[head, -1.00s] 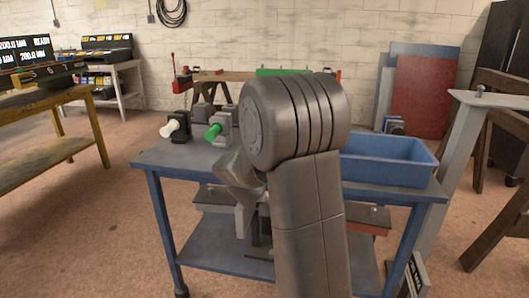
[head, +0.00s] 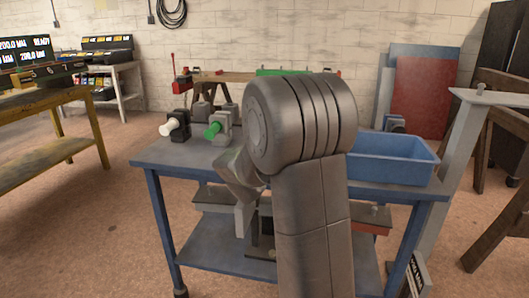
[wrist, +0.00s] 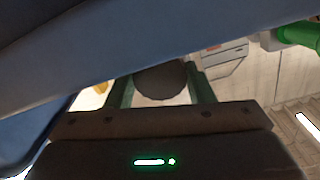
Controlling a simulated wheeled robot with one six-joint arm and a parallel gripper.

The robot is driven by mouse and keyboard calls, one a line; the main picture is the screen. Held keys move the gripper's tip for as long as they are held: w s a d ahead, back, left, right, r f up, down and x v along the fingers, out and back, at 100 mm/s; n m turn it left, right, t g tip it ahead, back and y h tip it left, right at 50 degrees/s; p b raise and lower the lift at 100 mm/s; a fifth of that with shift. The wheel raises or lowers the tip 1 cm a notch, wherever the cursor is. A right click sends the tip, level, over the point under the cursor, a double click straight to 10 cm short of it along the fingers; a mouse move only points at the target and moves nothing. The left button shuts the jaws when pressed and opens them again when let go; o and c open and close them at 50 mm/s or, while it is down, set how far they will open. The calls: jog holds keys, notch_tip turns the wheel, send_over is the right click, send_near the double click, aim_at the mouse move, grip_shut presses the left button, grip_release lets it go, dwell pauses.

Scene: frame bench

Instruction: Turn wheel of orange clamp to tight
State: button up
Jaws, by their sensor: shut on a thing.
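I do not see an orange clamp in either view; my arm covers the middle of the blue bench (head: 170,160) in the head view. My gripper (wrist: 161,84) shows in the wrist view with its two greenish fingers shut on a dark grey round thing (wrist: 160,80). I cannot tell for sure whether this is the clamp's wheel.
A blue bin (head: 392,160) stands on the bench's right side. The bench's lower shelf (head: 220,250) shows below. A grey post (head: 450,150) stands close to the right. A wooden table (head: 50,120) is at the far left, with open floor between.

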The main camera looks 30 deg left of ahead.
jog(key=shift+m, duration=0.8)
jog(key=o, duration=1)
jog(key=p+v, duration=0.1)
jog(key=v, duration=1.3)
jog(key=shift+f+p, duration=0.1)
jog(key=shift+p, duration=0.25)
